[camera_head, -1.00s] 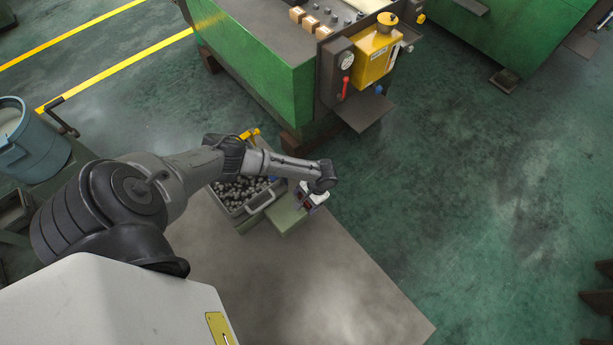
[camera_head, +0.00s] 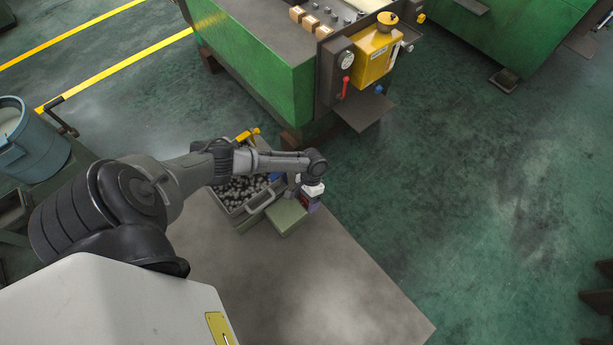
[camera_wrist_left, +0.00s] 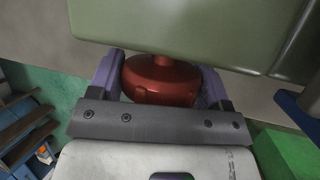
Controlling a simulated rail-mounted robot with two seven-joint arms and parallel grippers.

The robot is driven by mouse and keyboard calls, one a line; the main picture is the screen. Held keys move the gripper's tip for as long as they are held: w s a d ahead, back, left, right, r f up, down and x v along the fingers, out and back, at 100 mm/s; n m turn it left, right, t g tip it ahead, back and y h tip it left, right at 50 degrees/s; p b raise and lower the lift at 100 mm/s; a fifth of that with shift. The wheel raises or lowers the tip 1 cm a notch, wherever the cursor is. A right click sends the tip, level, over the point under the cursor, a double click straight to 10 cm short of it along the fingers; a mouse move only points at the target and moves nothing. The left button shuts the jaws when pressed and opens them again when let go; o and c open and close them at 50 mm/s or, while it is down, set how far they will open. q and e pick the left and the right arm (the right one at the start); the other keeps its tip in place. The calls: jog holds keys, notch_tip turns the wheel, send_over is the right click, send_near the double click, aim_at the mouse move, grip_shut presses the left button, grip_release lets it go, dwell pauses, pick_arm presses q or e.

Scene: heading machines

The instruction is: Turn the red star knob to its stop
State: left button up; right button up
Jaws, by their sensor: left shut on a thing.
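The red star knob (camera_wrist_left: 160,84) shows in the left wrist view, between the two purple fingers of my left gripper (camera_wrist_left: 158,76). The fingers press on its left and right sides, so the gripper is shut on it. Its far edge is close to an olive-green box (camera_wrist_left: 185,28), which partly overlooks it. In the head view my left gripper (camera_head: 309,201) points down at the right side of that green box (camera_head: 286,217). The knob itself is hidden there by the gripper. My right gripper is in neither view.
A grey bin (camera_head: 262,201) of small metal parts stands left of the green box. The green machine (camera_head: 262,75) is behind, with a yellow unit (camera_head: 374,54) and a red lever (camera_head: 345,87). A blue drum (camera_head: 32,143) is at left.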

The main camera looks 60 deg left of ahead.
pick_arm(q)
jog(key=o, duration=0.9)
jog(key=shift+w+r, duration=0.1)
jog(key=v, duration=1.3)
jog(key=shift+a+r+b, duration=0.15)
jog(key=shift+r+b, duration=0.1)
jog(key=shift+b, duration=0.1)
